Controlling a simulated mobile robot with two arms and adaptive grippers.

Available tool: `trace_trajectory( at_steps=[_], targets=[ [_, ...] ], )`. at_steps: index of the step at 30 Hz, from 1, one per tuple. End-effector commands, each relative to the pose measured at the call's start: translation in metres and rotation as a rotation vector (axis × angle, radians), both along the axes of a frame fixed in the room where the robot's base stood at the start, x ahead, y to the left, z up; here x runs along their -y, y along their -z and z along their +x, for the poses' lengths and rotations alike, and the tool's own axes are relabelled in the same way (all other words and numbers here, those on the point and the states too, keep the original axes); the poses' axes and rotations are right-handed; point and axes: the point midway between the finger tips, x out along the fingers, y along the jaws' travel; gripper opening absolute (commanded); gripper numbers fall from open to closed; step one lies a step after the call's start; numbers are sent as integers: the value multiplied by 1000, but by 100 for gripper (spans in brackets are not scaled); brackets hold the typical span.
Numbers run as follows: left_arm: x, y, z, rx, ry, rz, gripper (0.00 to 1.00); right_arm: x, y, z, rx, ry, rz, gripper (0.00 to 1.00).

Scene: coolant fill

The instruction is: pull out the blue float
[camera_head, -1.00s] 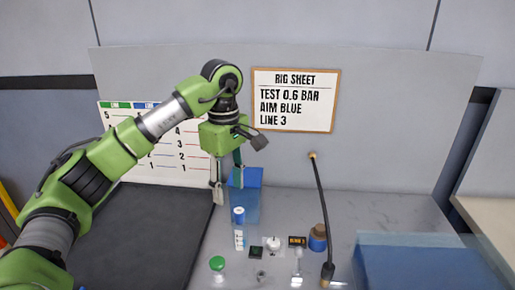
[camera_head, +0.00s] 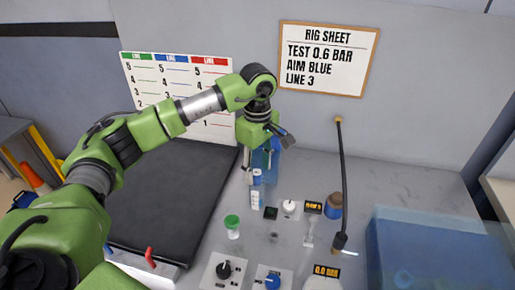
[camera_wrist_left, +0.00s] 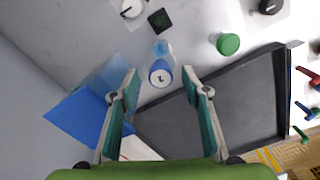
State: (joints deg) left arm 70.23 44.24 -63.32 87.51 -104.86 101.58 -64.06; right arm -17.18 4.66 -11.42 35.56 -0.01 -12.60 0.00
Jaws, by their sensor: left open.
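A small blue-topped float (camera_head: 257,173) stands upright at the top of a clear tube with a white scale (camera_head: 255,198), on the grey bench. In the left wrist view the blue float (camera_wrist_left: 160,72) shows from above as a round blue top with a pale ring and a dark mark. My left gripper (camera_head: 258,165) points down over it, open. In the wrist view its two teal-lined fingers (camera_wrist_left: 160,86) lie on either side of the float with gaps, and I see no contact. My right gripper is not in view.
A clear blue block (camera_wrist_left: 78,118) stands close to one finger. A green-capped jar (camera_head: 232,226), a black tray (camera_head: 165,200), a dark leaning rod (camera_head: 343,185), a brown-topped blue bottle (camera_head: 334,205) and several knobs stand around. A large blue tank (camera_head: 430,255) fills the right front.

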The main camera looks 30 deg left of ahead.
Motion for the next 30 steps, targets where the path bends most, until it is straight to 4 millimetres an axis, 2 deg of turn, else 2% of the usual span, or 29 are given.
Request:
trace_trajectory(
  at_steps=[6, 17, 21, 22, 24, 25, 26, 30],
  targets=[
    [0, 22, 0, -2, -1, 0, 43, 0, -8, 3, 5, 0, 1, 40],
    [0, 27, 0, 0, 0, 0, 43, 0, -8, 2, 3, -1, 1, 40],
    [0, 27, 0, 0, 0, 0, 6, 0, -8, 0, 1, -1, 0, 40],
    [0, 27, 0, 0, 0, 0, 2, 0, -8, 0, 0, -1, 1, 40],
    [0, 27, 0, 0, 0, 0, 2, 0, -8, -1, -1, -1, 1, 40],
    [0, 27, 0, 0, 0, 0, 16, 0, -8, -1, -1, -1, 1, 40],
    [0, 27, 0, 0, 0, 0, 9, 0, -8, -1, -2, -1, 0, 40],
    [0, 27, 0, 0, 0, 0, 8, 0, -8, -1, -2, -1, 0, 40]
  ],
)
